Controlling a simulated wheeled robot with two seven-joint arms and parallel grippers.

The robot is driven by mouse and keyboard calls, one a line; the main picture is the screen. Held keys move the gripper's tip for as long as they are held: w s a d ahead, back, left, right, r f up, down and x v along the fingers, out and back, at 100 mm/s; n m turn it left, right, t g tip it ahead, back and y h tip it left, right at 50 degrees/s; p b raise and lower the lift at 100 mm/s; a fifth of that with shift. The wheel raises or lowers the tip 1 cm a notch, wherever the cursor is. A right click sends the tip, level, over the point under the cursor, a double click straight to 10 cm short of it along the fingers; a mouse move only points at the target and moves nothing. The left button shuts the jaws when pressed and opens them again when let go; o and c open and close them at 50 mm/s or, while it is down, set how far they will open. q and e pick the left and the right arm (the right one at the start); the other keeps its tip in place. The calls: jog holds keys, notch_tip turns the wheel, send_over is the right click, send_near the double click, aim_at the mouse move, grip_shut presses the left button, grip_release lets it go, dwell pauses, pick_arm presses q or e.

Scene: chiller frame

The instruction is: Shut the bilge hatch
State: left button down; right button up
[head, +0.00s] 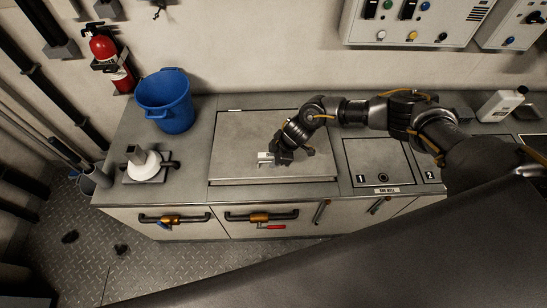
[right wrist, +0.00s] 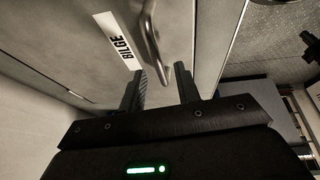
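The bilge hatch lid (head: 240,135) is a wide grey panel lying nearly flat on the counter in the head view. Its front edge shows as a thick lip; I cannot tell whether it is fully down. In the right wrist view, the lid (right wrist: 75,35) carries a white BILGE label (right wrist: 119,40) and a curved metal handle (right wrist: 150,35). My right gripper (head: 279,156) is over the lid's front half. In the right wrist view, its two fingers (right wrist: 160,76) are apart, close to the handle's near end; contact is unclear. My left gripper is not in view.
A blue bucket (head: 166,103) and a white-based fitting (head: 143,166) stand left of the lid. A smaller numbered hatch (head: 375,158) lies to the right, with a white jug (head: 500,106) beyond. A control panel (head: 415,22) hangs on the wall behind.

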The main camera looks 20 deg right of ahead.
jog(key=shift+a+f, duration=0.15)
jog(key=shift+f, duration=0.15)
grip_shut()
